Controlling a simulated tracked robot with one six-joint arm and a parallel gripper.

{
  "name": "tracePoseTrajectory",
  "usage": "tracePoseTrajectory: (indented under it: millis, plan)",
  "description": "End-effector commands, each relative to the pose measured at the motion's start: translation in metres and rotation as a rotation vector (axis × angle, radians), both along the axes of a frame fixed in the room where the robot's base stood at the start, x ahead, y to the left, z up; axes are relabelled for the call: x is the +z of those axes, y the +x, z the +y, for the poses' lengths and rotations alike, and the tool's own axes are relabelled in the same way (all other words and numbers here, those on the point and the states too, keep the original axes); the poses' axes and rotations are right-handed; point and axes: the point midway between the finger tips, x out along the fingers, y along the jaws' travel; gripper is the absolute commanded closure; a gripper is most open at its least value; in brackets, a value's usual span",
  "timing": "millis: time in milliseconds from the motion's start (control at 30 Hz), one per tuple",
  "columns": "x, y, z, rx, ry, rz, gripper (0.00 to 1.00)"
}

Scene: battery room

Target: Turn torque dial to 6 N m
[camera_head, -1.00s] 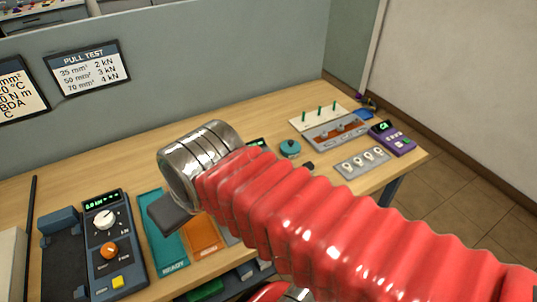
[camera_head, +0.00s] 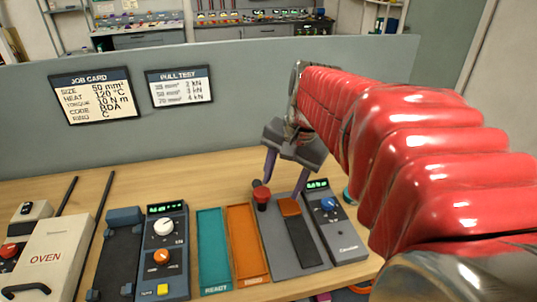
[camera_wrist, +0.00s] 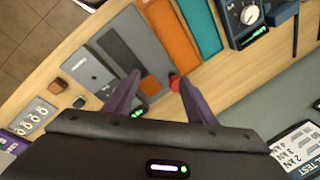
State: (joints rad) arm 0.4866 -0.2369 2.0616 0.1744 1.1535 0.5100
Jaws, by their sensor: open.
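The likely torque dial is a blue knob (camera_head: 328,204) on the grey unit (camera_head: 343,240) at the right of the row in the head view. Its green display (camera_head: 316,184) is too small to read surely. My gripper (camera_head: 282,190) is open and empty above the bench, behind and left of the dial, apart from it. In the wrist view my purple fingers (camera_wrist: 158,84) are spread. The grey unit (camera_wrist: 88,68) lies beyond the left finger there, and the dial is hidden.
A red knob (camera_head: 262,196) stands close to my fingertips, beside a grey press with an orange pad (camera_head: 289,207). Orange (camera_head: 247,245) and teal (camera_head: 213,250) trays lie left. The job card (camera_head: 97,95) appears to read torque 10 N m. A partition stands behind.

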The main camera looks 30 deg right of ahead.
Motion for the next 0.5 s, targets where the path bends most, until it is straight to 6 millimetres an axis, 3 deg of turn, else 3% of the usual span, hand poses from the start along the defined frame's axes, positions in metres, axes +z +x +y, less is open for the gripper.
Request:
tracePoseTrajectory:
  millis: [233, 500]
  plan:
    - [-0.008, 0.012, -0.075, -0.338, 0.145, 0.077, 0.50]
    - [-0.026, 0.009, -0.159, -0.694, 0.309, 0.153, 0.50]
